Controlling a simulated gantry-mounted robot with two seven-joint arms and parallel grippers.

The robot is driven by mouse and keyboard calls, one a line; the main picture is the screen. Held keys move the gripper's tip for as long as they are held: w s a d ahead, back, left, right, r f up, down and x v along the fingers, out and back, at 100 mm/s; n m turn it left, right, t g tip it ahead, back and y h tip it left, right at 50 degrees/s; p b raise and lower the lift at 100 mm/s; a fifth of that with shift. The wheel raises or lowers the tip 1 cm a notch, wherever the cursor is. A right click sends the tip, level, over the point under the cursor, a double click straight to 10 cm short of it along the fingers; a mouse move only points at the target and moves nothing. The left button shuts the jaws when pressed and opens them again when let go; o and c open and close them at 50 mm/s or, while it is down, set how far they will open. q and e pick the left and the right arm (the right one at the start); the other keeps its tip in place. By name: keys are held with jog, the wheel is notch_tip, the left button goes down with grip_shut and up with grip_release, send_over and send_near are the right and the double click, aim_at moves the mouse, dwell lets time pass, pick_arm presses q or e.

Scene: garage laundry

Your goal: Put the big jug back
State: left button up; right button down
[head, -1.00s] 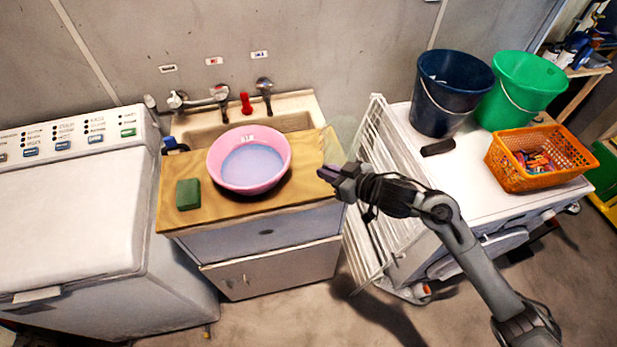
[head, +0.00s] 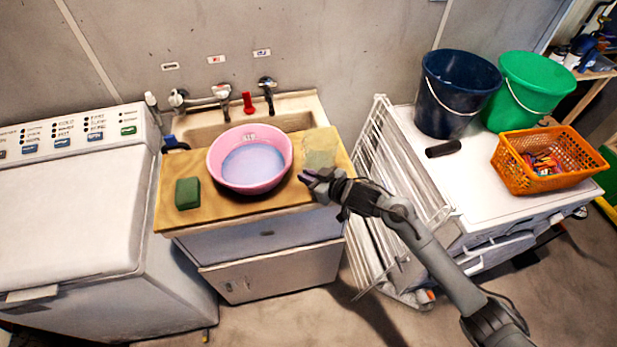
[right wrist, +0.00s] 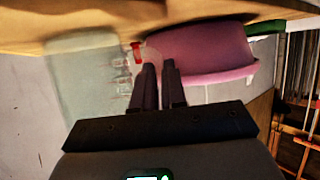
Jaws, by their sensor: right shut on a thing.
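The big jug (head: 320,148) is pale, see-through and greenish. It is over the right end of the wooden board (head: 240,208), just right of the pink basin (head: 213,160). My right gripper (head: 308,178) is at its near side, shut on it. In the right wrist view the picture is upside down: the jug (right wrist: 85,85) is at left, and the right gripper's fingers (right wrist: 158,75) are close together at its handle side. I cannot tell whether its base touches the board. My left gripper is not in view.
The basin holds bluish water. A green sponge (head: 187,193) lies on the board at left. A white folding rack (head: 385,190) stands close at right. Beyond are a dark bucket (head: 450,105), a green bucket (head: 525,90) and an orange basket (head: 515,175).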

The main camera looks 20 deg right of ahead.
dwell(0.3)
jog(key=shift+f, duration=0.2)
jog(key=c, duration=1.2)
grip_release()
jog(key=shift+r, duration=0.15)
jog(key=shift+s+d+r, duration=0.1)
jog(key=shift+r, duration=0.05)
jog(key=p+v, duration=0.2)
jog(key=v, duration=0.9)
jog(key=s+f+m+g+h, duration=0.1)
jog(key=s+f+g+h, duration=0.1)
jog(key=s, duration=0.7)
jog(key=s+f+m+g+h, duration=0.1)
jog(key=s+f, duration=0.4)
jog(key=s, duration=0.5)
jog(key=s+f+m+g+h, duration=0.1)
jog(key=s+f+g+h, duration=0.2)
jog(key=s, duration=0.6)
jog(key=shift+s+f+m+g, duration=0.15)
jog(key=shift+f+m+g, duration=0.05)
jog(key=shift+g, duration=0.4)
jog(key=shift+s+f+m+g, duration=0.15)
jog(key=shift+f+m+g, duration=0.05)
jog(key=shift+g, duration=0.4)
